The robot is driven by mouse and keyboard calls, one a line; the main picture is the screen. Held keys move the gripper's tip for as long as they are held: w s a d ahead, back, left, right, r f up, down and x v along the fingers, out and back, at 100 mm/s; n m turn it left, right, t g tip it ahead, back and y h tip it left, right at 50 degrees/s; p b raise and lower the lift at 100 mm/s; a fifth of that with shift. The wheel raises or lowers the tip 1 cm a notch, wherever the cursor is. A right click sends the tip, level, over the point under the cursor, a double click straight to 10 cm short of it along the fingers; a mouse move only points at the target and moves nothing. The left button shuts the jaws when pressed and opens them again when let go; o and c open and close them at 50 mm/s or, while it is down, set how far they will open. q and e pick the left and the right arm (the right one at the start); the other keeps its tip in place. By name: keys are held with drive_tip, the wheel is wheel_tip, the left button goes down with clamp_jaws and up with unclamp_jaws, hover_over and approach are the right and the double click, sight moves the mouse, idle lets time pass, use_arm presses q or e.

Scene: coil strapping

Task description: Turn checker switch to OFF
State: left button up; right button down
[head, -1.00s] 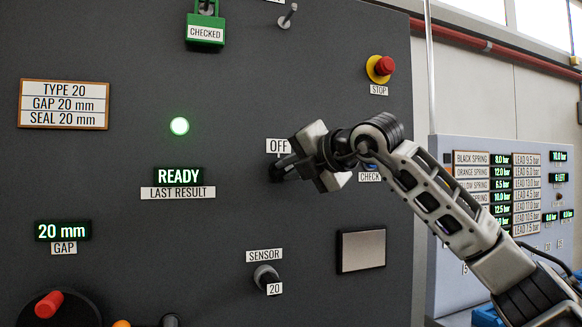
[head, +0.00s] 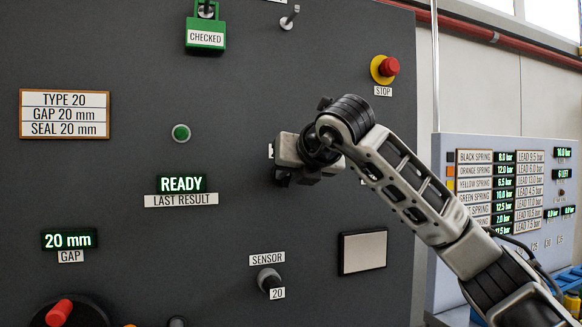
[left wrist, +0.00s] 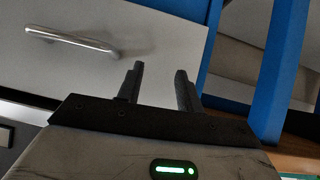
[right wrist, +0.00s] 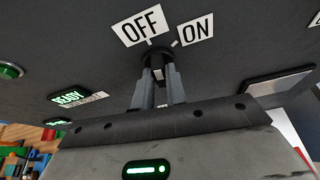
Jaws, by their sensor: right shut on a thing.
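The checker switch (right wrist: 157,62) is a dark knob on the grey panel, below the OFF label (right wrist: 141,25) and the ON label (right wrist: 193,29) in the right wrist view. My right gripper (right wrist: 157,80) is shut on it, one finger on each side. Which label the knob points to is hard to tell. In the head view my right gripper (head: 284,172) covers the switch and most of the OFF label. My left gripper (left wrist: 160,75) is open and empty in the left wrist view, away from the panel; it is not in the head view.
The round lamp (head: 181,133) is dark green and unlit. The READY display (head: 181,184) is lit. A red stop button (head: 388,67) sits above right of my right gripper, and a sensor knob (head: 269,281) sits below. A drawer handle (left wrist: 72,41) is near my left gripper.

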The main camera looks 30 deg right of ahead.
drive_tip(key=shift+n+h, duration=0.3)
drive_tip(key=shift+n, duration=0.2)
idle(0.3)
drive_tip(key=c, duration=1.4)
unclamp_jaws()
drive_tip(key=shift+c, duration=0.2)
drive_tip(key=shift+a, duration=0.1)
drive_tip(key=b+v, duration=0.2)
drive_tip(key=v, duration=1.4)
drive_tip(key=shift+w+a+r, duration=0.1)
drive_tip(key=shift+w+r, duration=0.05)
